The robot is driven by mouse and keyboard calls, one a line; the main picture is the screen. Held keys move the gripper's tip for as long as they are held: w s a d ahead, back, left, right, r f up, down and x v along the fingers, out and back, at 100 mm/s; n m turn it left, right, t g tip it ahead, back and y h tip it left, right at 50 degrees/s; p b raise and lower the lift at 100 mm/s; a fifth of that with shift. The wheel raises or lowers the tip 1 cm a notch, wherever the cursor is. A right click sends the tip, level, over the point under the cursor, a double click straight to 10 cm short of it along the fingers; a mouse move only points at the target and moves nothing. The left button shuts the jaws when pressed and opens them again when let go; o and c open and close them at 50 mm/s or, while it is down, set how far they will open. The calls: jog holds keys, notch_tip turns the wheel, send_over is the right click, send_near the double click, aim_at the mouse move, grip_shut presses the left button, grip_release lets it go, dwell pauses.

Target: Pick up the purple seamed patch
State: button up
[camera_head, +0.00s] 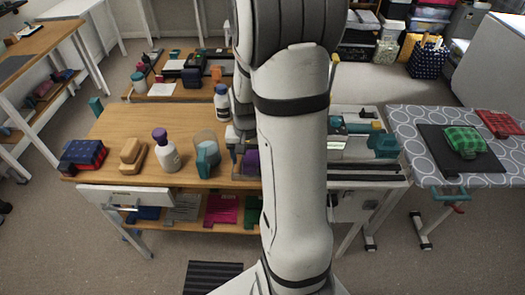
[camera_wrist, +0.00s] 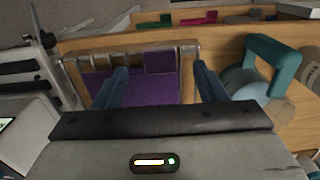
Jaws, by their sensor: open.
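The purple seamed patch (camera_wrist: 150,92) shows in the wrist view between my two fingers, inside a low frame with pale rails (camera_wrist: 130,49) on the wooden table. A seam line sets off a smaller piece at its upper right. My gripper (camera_wrist: 161,70) is open, one finger on each side of the patch in the picture, and holds nothing. I cannot tell whether the fingers touch it. The wrist housing hides the patch's near part. In the head view a bit of purple (camera_head: 251,162) shows beside my arm, which hides the rest.
On the wooden table (camera_head: 122,120), a teal-handled clear container (camera_head: 207,155) stands close to the frame; its teal handle (camera_wrist: 275,60) shows in the wrist view. A purple-capped bottle (camera_head: 165,152) stands further left. A white machine (camera_head: 368,143) is right of my arm.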

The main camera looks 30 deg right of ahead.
aim_at(250, 168)
jog(key=shift+w+d+f+p, duration=0.1)
jog(key=shift+f+p, duration=0.3)
jog(key=shift+f, duration=1.95)
jog(key=c, duration=1.1)
